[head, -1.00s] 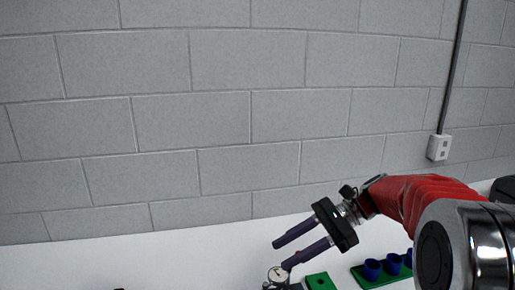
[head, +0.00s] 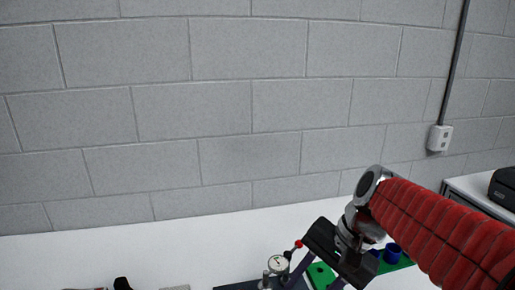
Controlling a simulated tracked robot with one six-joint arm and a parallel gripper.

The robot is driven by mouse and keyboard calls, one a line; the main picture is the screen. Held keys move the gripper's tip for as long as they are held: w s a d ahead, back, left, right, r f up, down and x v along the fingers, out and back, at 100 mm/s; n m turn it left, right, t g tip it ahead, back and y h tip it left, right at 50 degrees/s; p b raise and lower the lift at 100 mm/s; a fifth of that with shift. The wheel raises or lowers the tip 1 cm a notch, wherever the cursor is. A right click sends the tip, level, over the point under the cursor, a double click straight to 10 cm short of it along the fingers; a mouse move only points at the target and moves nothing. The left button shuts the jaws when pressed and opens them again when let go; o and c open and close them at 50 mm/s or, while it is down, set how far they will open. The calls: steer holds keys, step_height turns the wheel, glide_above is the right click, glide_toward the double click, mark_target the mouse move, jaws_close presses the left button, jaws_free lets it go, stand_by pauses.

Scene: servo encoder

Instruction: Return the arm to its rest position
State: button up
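My red-sleeved arm (head: 440,225) reaches in from the right edge. It ends in my gripper (head: 313,284), which has a black body and purple fingers pointing down at the bottom edge. The fingers are apart, with their tips cut off or hidden at the frame's bottom. A green block (head: 321,272) with a dark hole shows between the fingers; I see no grip on it.
A dial gauge (head: 279,264) on a dark base and a red-knobbed lever (head: 298,244) stand just left of my gripper. Blue cups (head: 393,251) on a green tray (head: 406,262) sit partly behind my arm. The white table (head: 130,250) is clear toward the wall. A black device (head: 503,187) stands far right.

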steer(key=s+d+f+n+t+h, duration=0.1)
steer(key=s+d+n+t+h, duration=0.3)
steer(key=s+d+n+t, duration=0.1)
steer(key=shift+s+d+f+n+h, duration=0.2)
steer(key=shift+s+d+n+h, duration=0.3)
steer(key=shift+s+n, duration=0.55)
